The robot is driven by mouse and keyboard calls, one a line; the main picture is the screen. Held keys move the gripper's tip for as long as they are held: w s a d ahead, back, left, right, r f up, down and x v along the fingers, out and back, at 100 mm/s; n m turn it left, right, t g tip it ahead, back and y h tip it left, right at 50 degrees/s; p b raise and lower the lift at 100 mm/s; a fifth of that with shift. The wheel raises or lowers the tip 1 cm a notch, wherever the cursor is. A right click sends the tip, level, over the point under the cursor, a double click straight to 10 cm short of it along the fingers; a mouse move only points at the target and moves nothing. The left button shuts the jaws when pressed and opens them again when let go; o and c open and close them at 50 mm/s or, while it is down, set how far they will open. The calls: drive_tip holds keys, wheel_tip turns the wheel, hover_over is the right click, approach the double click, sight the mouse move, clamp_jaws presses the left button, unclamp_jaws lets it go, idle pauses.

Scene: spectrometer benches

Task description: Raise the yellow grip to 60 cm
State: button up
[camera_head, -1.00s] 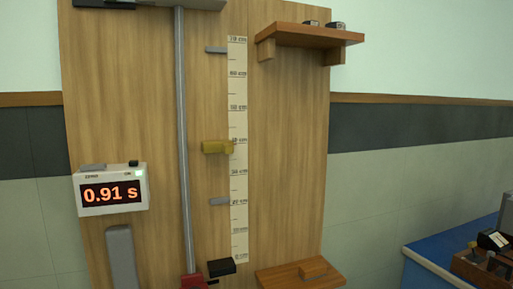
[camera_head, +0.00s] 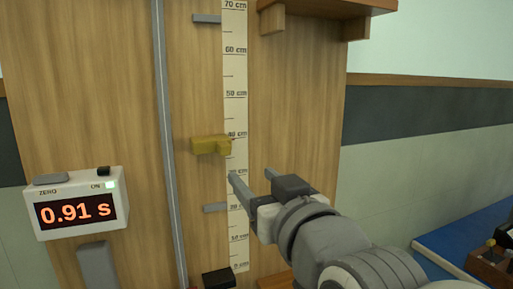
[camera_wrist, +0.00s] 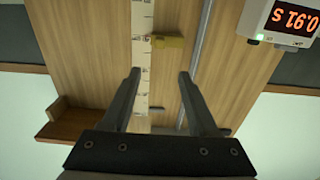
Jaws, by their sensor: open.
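The yellow grip (camera_head: 208,145) is on the wooden board, with its right end against the white scale (camera_head: 236,110), close beside the 40 cm mark. It also shows at the top middle of the wrist view (camera_wrist: 168,41). My gripper (camera_head: 250,174) is open and empty, to the right of and below the yellow grip, apart from it. In the wrist view, which looks inverted, my two fingers (camera_wrist: 159,74) are spread wide, and the grip lies beyond their tips.
A grey vertical rod (camera_head: 165,130) stands left of the grip. A timer (camera_head: 80,203) reads 0.91 s at left. A wooden shelf (camera_head: 325,12) is at upper right. A black block (camera_head: 218,277) sits low.

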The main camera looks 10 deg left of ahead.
sight(226, 150)
drive_tip(key=p+x, duration=0.3)
drive_tip(key=x, duration=1.4)
drive_tip(key=shift+w+d, duration=0.1)
clamp_jaws()
idle(1.1)
